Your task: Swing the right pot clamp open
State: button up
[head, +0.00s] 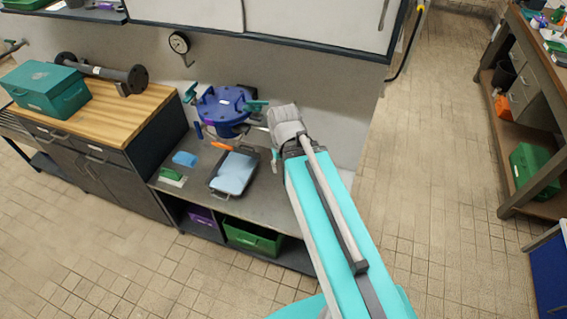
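A blue round pot (225,108) with a bolted lid stands at the back of the grey bench. A teal clamp handle, the right pot clamp (257,106), sticks out from the pot's right side. A matching left clamp (190,93) sticks out on the left side. My gripper (267,128) is at the end of my arm, just right of the pot and close below the right clamp. My grey wrist covers part of that area. Its fingers are too small and hidden to tell open from shut, or whether they touch the clamp.
On the grey bench (275,205) lie a tray (216,187) with a light blue cloth, an orange-handled tool (222,146), a blue sponge (185,158) and a green brush (172,174). A gauge (179,43) hangs on the wall behind.

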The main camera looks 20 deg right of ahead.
aim_at(254, 105)
jog(key=k, duration=1.35)
jog(key=z, duration=0.5)
jog(key=i, duration=1.7)
jog(key=u, duration=0.45)
